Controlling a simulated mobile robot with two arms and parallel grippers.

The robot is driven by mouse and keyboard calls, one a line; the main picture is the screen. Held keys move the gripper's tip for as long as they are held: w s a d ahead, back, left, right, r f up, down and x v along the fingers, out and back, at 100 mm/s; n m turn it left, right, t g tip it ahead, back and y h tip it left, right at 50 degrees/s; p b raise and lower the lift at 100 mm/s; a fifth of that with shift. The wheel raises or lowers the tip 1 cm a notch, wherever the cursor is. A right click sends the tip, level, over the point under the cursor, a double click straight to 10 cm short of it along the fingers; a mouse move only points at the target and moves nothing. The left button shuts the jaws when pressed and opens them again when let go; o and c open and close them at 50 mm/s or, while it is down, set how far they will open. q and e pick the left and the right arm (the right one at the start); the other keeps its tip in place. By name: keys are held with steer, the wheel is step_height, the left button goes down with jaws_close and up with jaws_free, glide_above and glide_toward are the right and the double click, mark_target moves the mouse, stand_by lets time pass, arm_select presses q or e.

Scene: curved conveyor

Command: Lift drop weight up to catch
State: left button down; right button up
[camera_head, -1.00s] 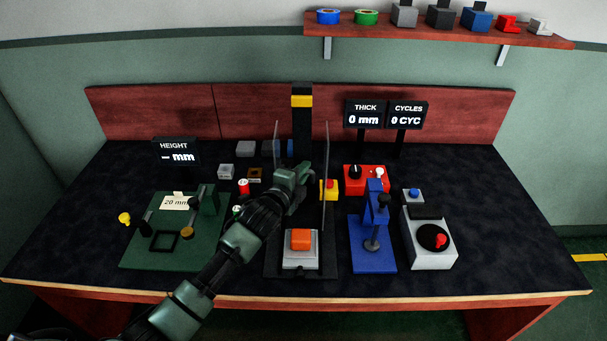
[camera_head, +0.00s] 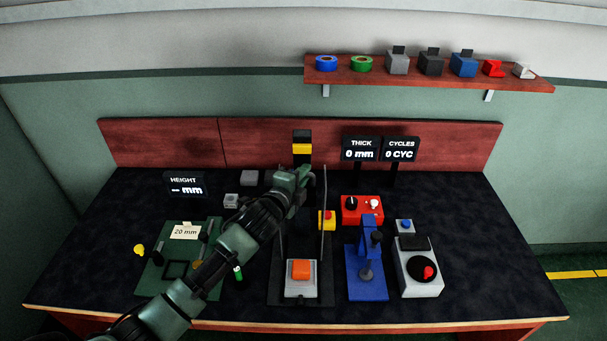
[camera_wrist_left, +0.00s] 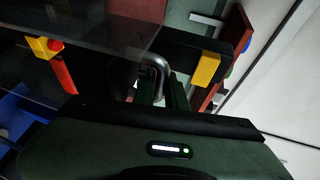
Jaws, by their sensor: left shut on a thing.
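The drop-weight tower is a black post (camera_head: 302,136) with a yellow block (camera_head: 302,149) near its top, standing behind two clear side plates. My left gripper (camera_head: 304,174) is raised in front of the post, a little below the yellow block. In the left wrist view it is shut on a curved grey metal handle (camera_wrist_left: 150,60); the yellow block (camera_wrist_left: 207,68) shows close to its right. The weight's body is hidden behind my gripper and arm. An orange pad (camera_head: 301,270) sits on a grey block at the tower's foot. My right gripper is not in view.
Right of the tower stand a yellow box with a red button (camera_head: 327,220), a red control box (camera_head: 362,210), a blue press (camera_head: 367,285) and a grey dial box (camera_head: 418,277). A green fixture board (camera_head: 150,285) lies left, partly behind my arm.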

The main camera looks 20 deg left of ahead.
arm_select(q)
steer(key=shift+w+a+r, duration=0.1)
steer(key=shift+w+r, duration=0.05)
steer(key=shift+r, duration=0.35)
steer(key=c, duration=1.5)
jaws_free()
steer(key=shift+o, duration=0.2)
steer(key=shift+f, duration=0.2)
steer(key=shift+s, duration=0.2)
steer(key=shift+s, duration=0.3)
steer(key=d+b+v, duration=0.1)
steer(key=b+v, duration=0.1)
steer(key=v, duration=0.4)
steer(key=shift+s+a, duration=0.5)
steer(key=shift+a, duration=0.1)
